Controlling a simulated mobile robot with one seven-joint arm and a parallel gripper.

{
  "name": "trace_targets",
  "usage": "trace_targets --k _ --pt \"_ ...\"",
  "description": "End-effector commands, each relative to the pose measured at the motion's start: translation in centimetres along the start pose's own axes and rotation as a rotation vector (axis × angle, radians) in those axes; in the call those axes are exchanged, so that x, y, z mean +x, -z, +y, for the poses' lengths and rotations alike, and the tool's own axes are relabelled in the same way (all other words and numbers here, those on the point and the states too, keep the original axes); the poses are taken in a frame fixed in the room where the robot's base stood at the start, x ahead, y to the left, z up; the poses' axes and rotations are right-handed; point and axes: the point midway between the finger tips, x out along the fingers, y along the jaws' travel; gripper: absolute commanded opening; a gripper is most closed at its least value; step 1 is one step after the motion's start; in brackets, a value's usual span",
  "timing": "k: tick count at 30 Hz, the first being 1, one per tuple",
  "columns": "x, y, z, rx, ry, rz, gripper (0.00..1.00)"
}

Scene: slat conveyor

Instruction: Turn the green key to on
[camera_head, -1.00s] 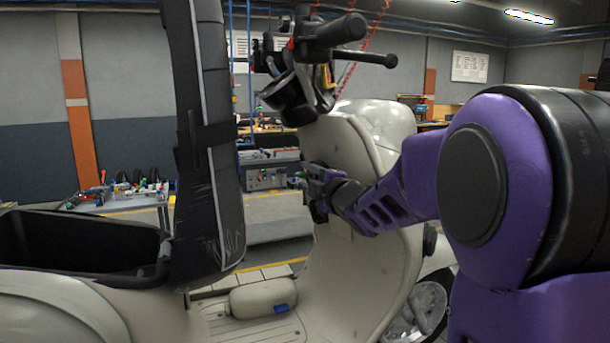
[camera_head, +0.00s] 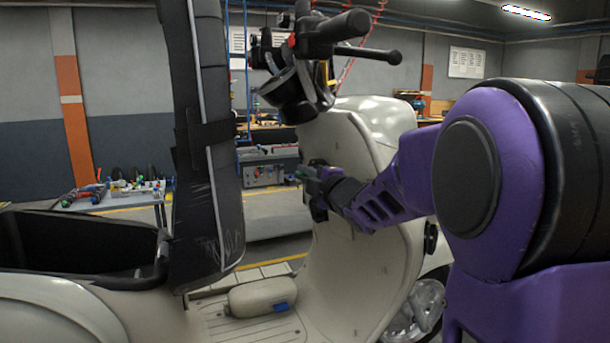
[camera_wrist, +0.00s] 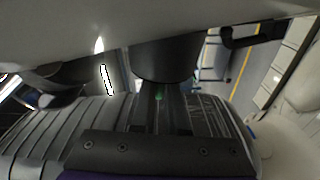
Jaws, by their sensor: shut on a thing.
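The scooter's cream front shield (camera_head: 345,265) stands in front of me in the head view. My gripper (camera_head: 312,182) is at the inner face of this shield, below the handlebar (camera_head: 335,32). A small green part, the green key (camera_head: 301,172), shows at the gripper's tips. It is also a small green spot between the fingers in the wrist view (camera_wrist: 158,97). My gripper is shut on it. The fingers hide most of the key, so its angle and the marks around it cannot be read.
The scooter's upright dark seat (camera_head: 205,150) and open black storage bin (camera_head: 80,255) are at the left. The cream footboard (camera_head: 240,325) lies below. A workbench (camera_head: 110,198) with tools stands behind. Open floor shows between seat and shield.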

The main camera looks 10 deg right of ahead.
Motion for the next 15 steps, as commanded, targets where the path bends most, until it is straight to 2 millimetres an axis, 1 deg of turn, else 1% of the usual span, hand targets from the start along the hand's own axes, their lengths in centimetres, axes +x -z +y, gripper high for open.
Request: trace_targets --k 10,15 --pt "0.02 0.02 -0.17 -0.001 -0.007 0.001 0.00" --pt "0.03 -0.01 -0.43 -0.004 -0.046 0.001 0.00"
